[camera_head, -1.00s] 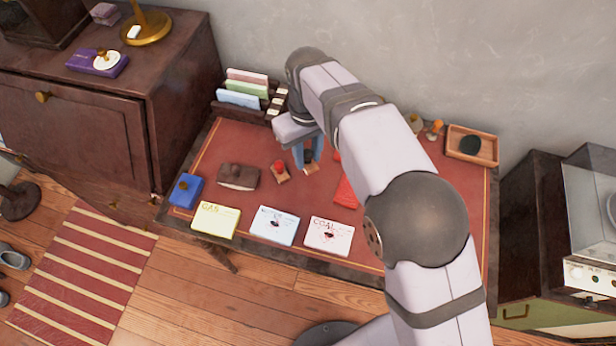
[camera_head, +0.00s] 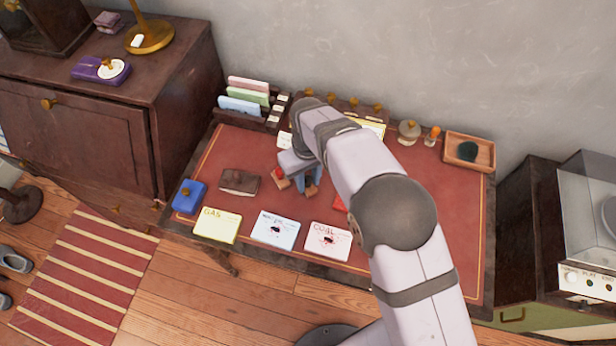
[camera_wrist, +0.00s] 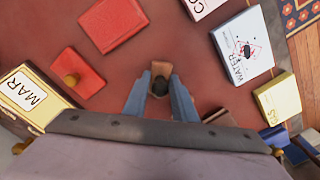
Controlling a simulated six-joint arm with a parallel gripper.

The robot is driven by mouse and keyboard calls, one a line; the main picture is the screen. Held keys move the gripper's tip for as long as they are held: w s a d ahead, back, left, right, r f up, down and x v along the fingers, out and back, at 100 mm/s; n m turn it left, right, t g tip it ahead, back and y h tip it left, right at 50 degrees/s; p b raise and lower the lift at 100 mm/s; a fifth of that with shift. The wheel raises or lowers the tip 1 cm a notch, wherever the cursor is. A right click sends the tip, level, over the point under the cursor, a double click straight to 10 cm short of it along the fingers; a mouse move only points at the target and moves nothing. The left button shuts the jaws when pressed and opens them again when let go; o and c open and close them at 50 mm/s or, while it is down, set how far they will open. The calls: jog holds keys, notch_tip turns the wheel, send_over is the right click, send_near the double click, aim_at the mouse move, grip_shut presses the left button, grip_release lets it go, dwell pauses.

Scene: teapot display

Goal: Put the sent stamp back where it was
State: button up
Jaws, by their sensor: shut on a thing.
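My gripper (camera_head: 304,190) is low over the middle of the red desk top. In the wrist view, its two blue-grey fingers (camera_wrist: 159,92) are shut on a small wooden stamp (camera_wrist: 160,68) with a dark round knob. The fingers hide much of this stamp in the head view, where a bit of its wooden base (camera_head: 313,190) shows. No lettering on it can be read, and I cannot tell whether its base touches the desk. A second stamp with a red knob (camera_head: 277,174) stands just left of my gripper, partly hidden by it.
Gas (camera_head: 217,225), water (camera_head: 274,229) and coal (camera_head: 327,240) envelopes lie along the front edge. A brown wallet-like thing (camera_head: 239,181) and a blue pad (camera_head: 188,196) lie left. Red flat things (camera_wrist: 112,30) lie near my gripper. A wooden tray (camera_head: 481,140) stands back right.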

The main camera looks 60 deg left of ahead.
aim_at(308, 177)
jog(key=shift+f, duration=0.15)
jog(key=o, duration=0.8)
jog(key=shift+o, duration=0.2)
notch_tip(308, 177, up, 12)
jog(key=b, duration=0.2)
